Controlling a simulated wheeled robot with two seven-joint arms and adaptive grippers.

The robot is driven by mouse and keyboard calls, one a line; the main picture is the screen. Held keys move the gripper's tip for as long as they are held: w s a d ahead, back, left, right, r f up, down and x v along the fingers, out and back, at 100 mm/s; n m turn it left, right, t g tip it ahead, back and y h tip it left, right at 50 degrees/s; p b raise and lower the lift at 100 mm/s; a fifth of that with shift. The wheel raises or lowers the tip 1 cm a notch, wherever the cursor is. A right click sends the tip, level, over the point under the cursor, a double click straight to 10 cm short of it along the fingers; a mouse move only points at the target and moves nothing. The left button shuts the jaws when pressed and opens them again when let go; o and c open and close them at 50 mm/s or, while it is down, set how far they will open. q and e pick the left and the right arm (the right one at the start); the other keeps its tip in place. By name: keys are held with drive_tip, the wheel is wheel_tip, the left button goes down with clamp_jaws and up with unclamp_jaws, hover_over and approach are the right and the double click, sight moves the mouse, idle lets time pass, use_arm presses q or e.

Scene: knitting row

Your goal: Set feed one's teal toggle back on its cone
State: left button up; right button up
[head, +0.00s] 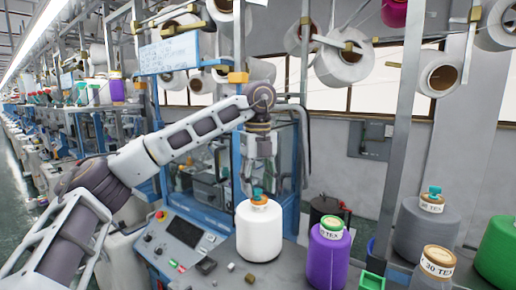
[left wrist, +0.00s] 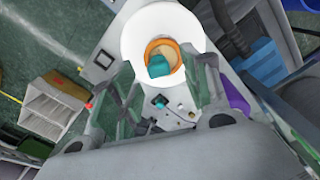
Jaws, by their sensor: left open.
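A white yarn cone (head: 260,232) stands on the grey machine top, with an orange-rimmed core at its top. A teal toggle (head: 257,192) shows at the top of this cone. In the left wrist view the teal toggle (left wrist: 159,66) overlaps the orange core (left wrist: 175,48) of the white cone (left wrist: 137,38); I cannot tell whether it is fully seated. My left gripper (head: 263,178) points down just above the cone, open, its fingers to either side of the toggle in the left wrist view (left wrist: 165,88). My right gripper is not in view.
A purple cone (head: 328,262) with a green top stands right of the white one. Grey cones (head: 425,235) and a green cone (head: 498,252) stand further right. A control panel (head: 180,245) lies to the left, with small blocks near it. A metal post (head: 400,130) rises behind.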

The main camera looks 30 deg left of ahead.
use_arm(q)
wheel_tip(320, 180, up, 11)
drive_tip(key=shift+f, duration=0.15)
idle(1.2)
idle(1.0)
